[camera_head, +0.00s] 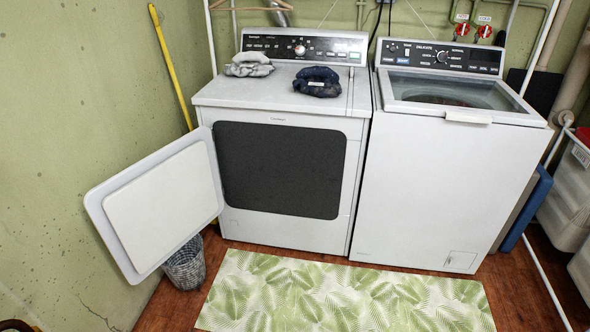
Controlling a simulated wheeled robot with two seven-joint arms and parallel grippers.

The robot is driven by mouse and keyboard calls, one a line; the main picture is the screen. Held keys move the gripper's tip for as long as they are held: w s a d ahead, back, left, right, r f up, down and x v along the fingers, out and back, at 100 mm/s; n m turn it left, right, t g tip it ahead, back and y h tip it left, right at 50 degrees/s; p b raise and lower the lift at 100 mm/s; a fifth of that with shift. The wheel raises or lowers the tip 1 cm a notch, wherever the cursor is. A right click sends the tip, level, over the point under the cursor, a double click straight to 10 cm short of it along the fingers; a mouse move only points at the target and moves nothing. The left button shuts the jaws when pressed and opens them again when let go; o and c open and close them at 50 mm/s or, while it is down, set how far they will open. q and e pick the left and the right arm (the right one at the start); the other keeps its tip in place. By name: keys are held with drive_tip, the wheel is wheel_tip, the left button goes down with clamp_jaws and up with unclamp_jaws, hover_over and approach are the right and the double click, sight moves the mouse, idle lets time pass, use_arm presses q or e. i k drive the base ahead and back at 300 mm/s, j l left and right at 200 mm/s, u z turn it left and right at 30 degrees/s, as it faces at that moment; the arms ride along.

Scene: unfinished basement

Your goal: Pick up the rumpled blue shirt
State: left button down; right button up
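The rumpled blue shirt (317,83) is a dark navy bundle with a small pale patch on its front. It lies on top of the dryer (290,187), right of centre and in front of the control panel. A rumpled grey cloth (249,66) lies on the same top to its left, apart from it. Neither of my grippers can be made out in the head view. Nothing is touching the blue shirt.
The dryer's door (160,205) hangs open to the left, with a small basket (185,267) beneath it. A washer (440,180) stands close on the right. A leaf-patterned mat (345,295) covers the floor in front. A yellow pole (170,65) leans on the wall.

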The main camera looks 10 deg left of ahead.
sight(326, 84)
drive_tip(key=i+j+z, duration=0.25)
drive_tip(key=i, duration=0.55)
drive_tip(key=i+j+z, duration=0.2)
drive_tip(key=i+j, duration=0.4)
drive_tip(key=i, duration=0.2)
drive_tip(key=i+j+z, duration=0.25)
drive_tip(key=i+j, duration=0.35)
drive_tip(key=i, duration=0.15)
